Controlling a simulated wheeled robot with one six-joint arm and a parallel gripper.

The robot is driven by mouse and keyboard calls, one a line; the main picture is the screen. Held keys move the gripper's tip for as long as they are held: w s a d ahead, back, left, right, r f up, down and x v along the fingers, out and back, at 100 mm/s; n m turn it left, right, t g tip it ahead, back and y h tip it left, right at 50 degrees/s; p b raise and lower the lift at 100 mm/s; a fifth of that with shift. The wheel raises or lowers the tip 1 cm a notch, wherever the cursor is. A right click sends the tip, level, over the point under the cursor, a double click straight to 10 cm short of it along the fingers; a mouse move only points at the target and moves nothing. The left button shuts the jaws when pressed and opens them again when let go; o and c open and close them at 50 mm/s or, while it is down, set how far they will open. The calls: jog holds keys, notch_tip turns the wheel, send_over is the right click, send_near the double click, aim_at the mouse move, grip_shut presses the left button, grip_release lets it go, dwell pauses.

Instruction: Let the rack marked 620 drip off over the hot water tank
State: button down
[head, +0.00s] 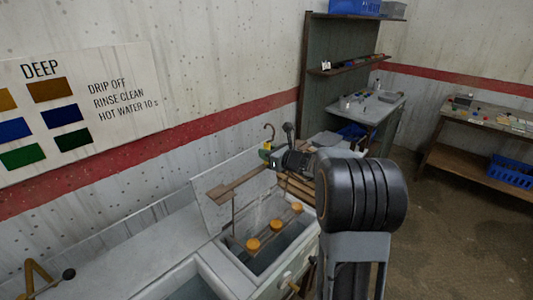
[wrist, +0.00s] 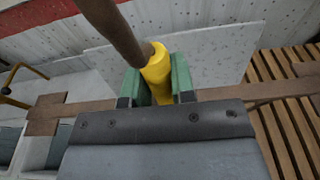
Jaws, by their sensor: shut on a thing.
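My gripper (wrist: 157,84) is shut on the yellow sleeve (wrist: 157,66) of a brown hooked rod, with one green pad on each side. In the head view the hook (head: 269,130) rises above my gripper (head: 267,149). A brown wooden rack bar (head: 236,186) spans below the gripper and also crosses the wrist view (wrist: 88,109). A thin rod hangs from its left part toward an open tank (head: 268,261). Several orange round pieces (head: 252,245) show in a row at that tank's opening; I cannot tell whether they hang from the rack. No number 620 is readable.
A speckled pale panel (head: 212,210) leans behind the tank. Another basin (head: 196,287) lies to its left, and wooden slats (wrist: 287,120) lie to the right. A wall sign (head: 80,105) reads "DEEP, drip off, rinse clean, hot water 10 s". Benches (head: 376,106) stand farther right.

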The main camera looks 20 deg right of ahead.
dwell(0.3)
notch_tip(320, 180, down, 18)
jog(key=b, duration=1.7)
jog(key=shift+s, duration=0.1)
notch_tip(320, 180, up, 18)
jog(key=p, duration=1.3)
jog(key=shift+s, duration=0.1)
dwell(3.0)
